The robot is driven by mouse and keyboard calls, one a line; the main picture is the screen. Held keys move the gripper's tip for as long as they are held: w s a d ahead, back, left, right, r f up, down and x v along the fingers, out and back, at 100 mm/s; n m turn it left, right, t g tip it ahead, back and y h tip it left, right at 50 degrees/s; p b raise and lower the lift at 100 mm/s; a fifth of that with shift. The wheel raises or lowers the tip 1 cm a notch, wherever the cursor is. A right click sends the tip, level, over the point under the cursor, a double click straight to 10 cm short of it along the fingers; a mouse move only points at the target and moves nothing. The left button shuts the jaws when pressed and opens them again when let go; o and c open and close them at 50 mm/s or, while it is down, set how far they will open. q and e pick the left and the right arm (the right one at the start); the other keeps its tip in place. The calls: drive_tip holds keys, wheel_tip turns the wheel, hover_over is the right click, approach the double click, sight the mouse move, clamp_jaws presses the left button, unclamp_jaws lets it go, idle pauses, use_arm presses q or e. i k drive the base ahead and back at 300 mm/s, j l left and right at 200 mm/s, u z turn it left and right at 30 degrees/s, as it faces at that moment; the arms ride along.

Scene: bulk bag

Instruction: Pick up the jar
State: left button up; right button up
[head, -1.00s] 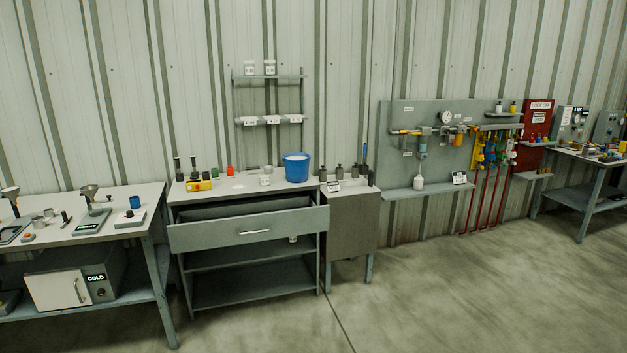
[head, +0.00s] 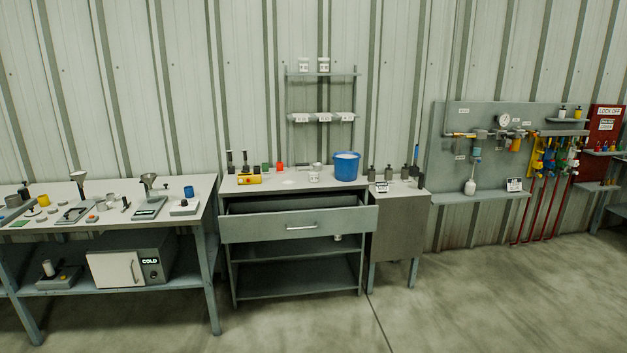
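Several white labelled jars are in the head view, and I cannot tell which one the task means. Two jars stand on the upper wall shelf, a left one (head: 304,65) and a right one (head: 324,65). More white labelled containers (head: 324,118) sit in a row on the lower wall rack. Neither of my grippers shows in the view.
The middle bench (head: 240,187) has a partly open drawer (head: 298,225). A left bench (head: 110,188) holds several instruments, with a cold box (head: 112,270) below. The floor (head: 420,315) in front is clear.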

sight(314, 171)
drive_tip(key=i+u, duration=0.15)
drive_tip(key=i, duration=1.15)
drive_tip(key=i+u, duration=0.1)
drive_tip(key=i, duration=1.25)
